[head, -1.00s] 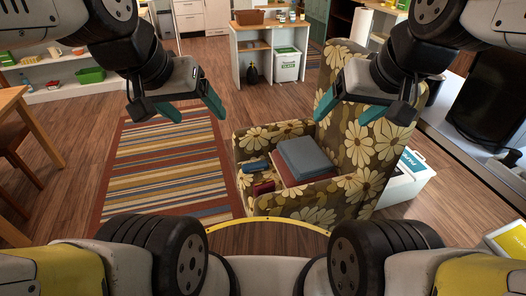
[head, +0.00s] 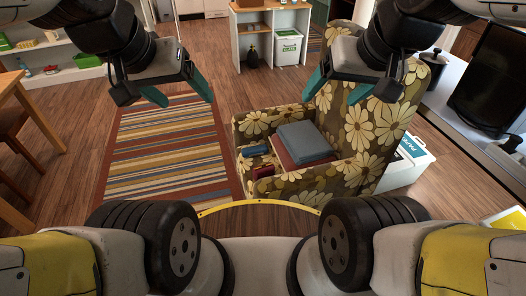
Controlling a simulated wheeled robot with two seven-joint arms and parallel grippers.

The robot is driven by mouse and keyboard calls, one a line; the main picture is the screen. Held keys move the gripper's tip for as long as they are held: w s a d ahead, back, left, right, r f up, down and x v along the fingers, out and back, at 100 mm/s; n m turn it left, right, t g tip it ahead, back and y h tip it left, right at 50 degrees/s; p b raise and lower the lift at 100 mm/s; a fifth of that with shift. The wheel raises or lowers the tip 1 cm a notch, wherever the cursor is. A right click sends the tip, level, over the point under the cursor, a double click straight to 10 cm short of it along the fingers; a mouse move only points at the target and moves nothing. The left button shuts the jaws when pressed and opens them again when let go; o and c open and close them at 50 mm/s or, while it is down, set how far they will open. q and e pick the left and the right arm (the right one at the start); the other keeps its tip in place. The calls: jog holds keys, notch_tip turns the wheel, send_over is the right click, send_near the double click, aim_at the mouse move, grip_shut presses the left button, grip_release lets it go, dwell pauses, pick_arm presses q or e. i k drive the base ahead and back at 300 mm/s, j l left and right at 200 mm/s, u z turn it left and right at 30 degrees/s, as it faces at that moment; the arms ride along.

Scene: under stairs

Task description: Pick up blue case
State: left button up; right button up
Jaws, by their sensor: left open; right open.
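My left gripper (head: 181,96) is open and empty, above the striped rug and to the upper left of the case in the head view. My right gripper (head: 336,96) is open and empty, in front of the chair's backrest in the picture and to the upper right of the case. Neither gripper touches the case.
A grey-blue block (head: 304,142) rests on a red one on the chair seat. A striped rug (head: 170,150) lies left of the chair. A white paper bin (head: 405,165) stands to its right. A wooden table (head: 22,120) is at far left.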

aim_at(260, 150)
jog(key=i+j+z, duration=0.5)
jog(key=j, duration=0.15)
jog(key=j+z, duration=0.25)
jog(key=i+j+z, duration=0.1)
jog(key=j+z, duration=0.15)
jog(key=j, duration=0.3)
